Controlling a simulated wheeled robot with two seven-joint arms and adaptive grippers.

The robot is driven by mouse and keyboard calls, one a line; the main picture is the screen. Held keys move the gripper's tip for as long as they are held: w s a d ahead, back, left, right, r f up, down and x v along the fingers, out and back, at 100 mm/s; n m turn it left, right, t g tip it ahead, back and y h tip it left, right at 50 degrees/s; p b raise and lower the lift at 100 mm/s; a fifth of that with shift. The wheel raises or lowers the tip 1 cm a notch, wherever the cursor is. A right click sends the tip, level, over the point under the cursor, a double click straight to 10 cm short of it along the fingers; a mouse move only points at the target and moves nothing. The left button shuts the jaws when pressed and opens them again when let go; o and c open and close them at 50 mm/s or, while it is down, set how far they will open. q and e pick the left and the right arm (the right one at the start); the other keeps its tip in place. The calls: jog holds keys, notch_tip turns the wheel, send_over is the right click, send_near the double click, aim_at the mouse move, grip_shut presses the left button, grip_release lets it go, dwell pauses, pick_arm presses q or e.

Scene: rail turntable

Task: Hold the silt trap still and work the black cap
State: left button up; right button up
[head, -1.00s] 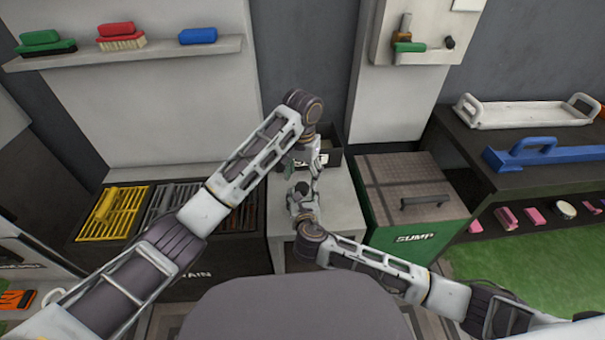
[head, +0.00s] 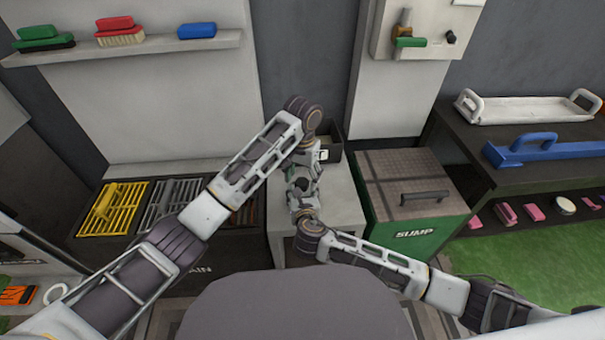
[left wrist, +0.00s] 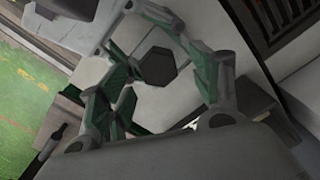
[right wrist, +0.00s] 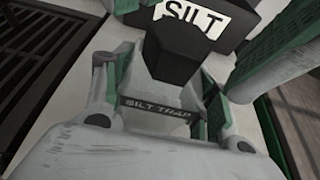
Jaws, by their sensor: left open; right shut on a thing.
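The silt trap (right wrist: 158,112), a pale body with a dark "SILT TRAP" label, stands between the fingers of my right gripper (right wrist: 160,95), which is shut on it. Its black cap (right wrist: 176,52) sits on top, clear of the right fingers. In the left wrist view the black cap (left wrist: 157,67) shows as a dark hexagon. My left gripper (left wrist: 167,62) is open, its green-padded fingers on either side of the cap with gaps showing. In the head view the left gripper (head: 303,165) is just beyond the right gripper (head: 303,203); they hide most of the trap.
A dark box labelled SILT (right wrist: 220,12) stands behind the trap on a pale stand (head: 345,205). The green SUMP box (head: 415,238) is close on the right. Yellow (head: 112,210) and grey grates lie left. A shelf (head: 150,47) holds brushes.

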pick_arm(q)
jog(key=shift+f, duration=0.5)
jog(key=c, duration=1.3)
jog(key=shift+m, duration=2)
jog(key=shift+s+d+m, duration=0.1)
jog(key=shift+m, duration=0.9)
